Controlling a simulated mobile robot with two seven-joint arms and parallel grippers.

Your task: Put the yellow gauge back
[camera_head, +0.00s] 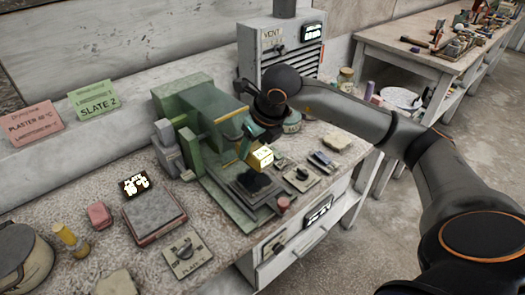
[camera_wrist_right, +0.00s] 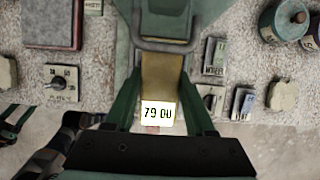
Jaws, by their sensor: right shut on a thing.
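The yellow gauge (camera_head: 262,158) is a small yellow block with a lit white face. In the right wrist view the gauge (camera_wrist_right: 160,75) shows between the fingers, and its face reads something like "79 OU". My right gripper (camera_head: 250,139) is shut on it, in front of the green press (camera_head: 205,105) and above the press's dark plate (camera_head: 252,182). I cannot tell whether the gauge touches the press. The fingers also show in the right wrist view (camera_wrist_right: 160,92).
A grey vent cabinet (camera_head: 277,45) stands behind my right arm. A hot plate (camera_head: 155,215), a dial panel (camera_head: 184,255), a yellow cylinder (camera_head: 70,240) and a pot (camera_head: 22,255) are to the left. Small panels (camera_head: 300,177) lie right of the press, near the bench edge.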

